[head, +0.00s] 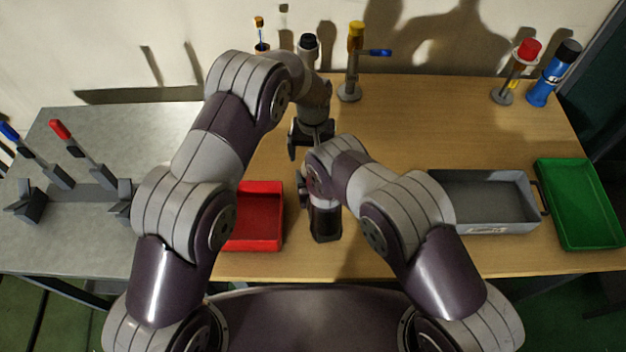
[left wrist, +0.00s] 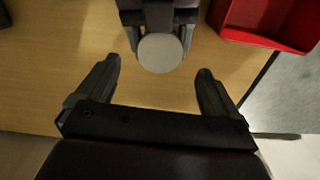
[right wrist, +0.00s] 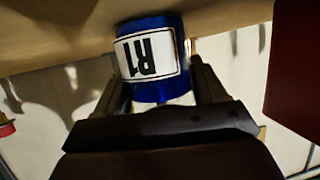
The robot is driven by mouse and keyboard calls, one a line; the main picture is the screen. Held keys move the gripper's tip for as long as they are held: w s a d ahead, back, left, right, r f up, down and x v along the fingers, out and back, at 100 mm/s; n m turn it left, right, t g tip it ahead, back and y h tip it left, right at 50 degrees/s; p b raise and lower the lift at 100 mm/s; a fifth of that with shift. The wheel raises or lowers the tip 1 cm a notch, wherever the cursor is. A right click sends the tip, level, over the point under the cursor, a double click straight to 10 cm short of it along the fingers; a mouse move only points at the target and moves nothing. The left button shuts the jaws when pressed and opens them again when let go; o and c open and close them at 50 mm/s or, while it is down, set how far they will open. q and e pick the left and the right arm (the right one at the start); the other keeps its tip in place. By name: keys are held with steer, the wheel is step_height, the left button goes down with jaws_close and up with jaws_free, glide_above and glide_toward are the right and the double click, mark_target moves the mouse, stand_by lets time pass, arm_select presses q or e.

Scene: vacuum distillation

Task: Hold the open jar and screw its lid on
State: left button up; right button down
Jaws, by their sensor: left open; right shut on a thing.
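A blue jar (right wrist: 153,85) with a white "R1" label shows upside down in the right wrist view, between the fingers of my right gripper (right wrist: 158,92), which is shut on it. In the left wrist view a pale grey round top (left wrist: 160,53) sits between my right gripper's fingers; I cannot tell whether it is the lid or the jar's mouth. My left gripper (left wrist: 155,88) is open and empty, its fingertips close to that round top but apart from it. In the head view my left gripper (head: 308,140) is over the table's middle; my right arm hides the jar.
A red tray (head: 258,243) lies left of my right wrist. A grey tray (head: 485,228) and a green tray (head: 590,235) lie at the right. A yellow-topped stand (head: 350,90) with a blue handle and a blue bottle (head: 548,85) stand at the back. The table's right middle is clear.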

arm_select(q)
step_height(320, 180, up, 7)
steer(key=shift+f, duration=0.1)
arm_select(e)
jaws_free()
arm_select(q)
steer(key=shift+f, duration=0.1)
arm_select(e)
steer(key=shift+s, duration=0.15)
arm_select(q)
step_height(320, 180, down, 2)
steer(key=shift+f+b, duration=0.1)
steer(key=shift+b, duration=1)
arm_select(e)
steer(key=v, duration=1.2)
steer(key=shift+s+r, duration=0.15)
steer(key=shift+c, duration=1.4)
